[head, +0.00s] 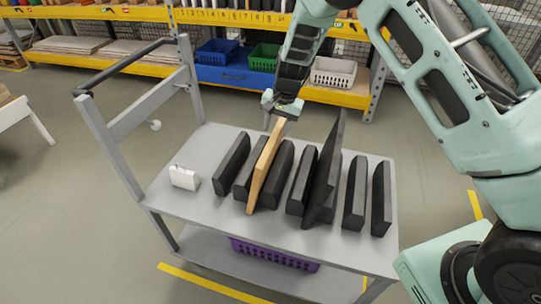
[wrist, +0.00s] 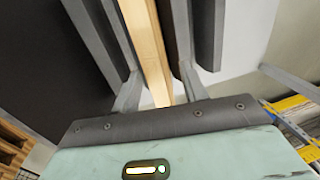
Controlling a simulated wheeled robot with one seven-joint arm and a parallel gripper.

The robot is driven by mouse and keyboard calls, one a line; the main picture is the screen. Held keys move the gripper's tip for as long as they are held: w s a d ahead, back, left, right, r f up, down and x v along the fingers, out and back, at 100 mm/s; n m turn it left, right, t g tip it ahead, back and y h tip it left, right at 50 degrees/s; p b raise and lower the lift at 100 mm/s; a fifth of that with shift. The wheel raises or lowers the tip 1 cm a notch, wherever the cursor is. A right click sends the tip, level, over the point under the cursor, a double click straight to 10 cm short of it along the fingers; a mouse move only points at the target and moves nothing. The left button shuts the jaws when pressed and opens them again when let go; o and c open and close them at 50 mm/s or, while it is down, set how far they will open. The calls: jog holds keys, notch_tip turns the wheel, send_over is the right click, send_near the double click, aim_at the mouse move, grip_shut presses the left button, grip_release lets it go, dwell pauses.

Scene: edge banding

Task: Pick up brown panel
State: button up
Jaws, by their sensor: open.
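The brown panel (head: 264,170) is a thin, light wood board standing on edge on the cart, between black upright blocks. In the head view my gripper (head: 282,108) is at the panel's upper far end. In the wrist view the brown panel (wrist: 146,45) runs between the two fingers of my gripper (wrist: 159,90). The fingers are apart, with a gap visible on each side of the panel. The panel's lower part is partly hidden by the neighbouring blocks.
The grey cart (head: 215,215) carries several black blocks (head: 302,180), a taller dark panel (head: 327,175) and a small white box (head: 184,177). Black pieces stand close on both sides of the brown panel. A purple basket (head: 272,254) is on the lower shelf. Storage racks stand behind.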

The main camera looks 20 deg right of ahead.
notch_tip(320, 180, down, 4)
jog(key=shift+a+f, duration=0.15)
jog(key=shift+f, duration=0.1)
grip_shut()
jog(key=shift+w+r, duration=0.15)
dwell(1.2)
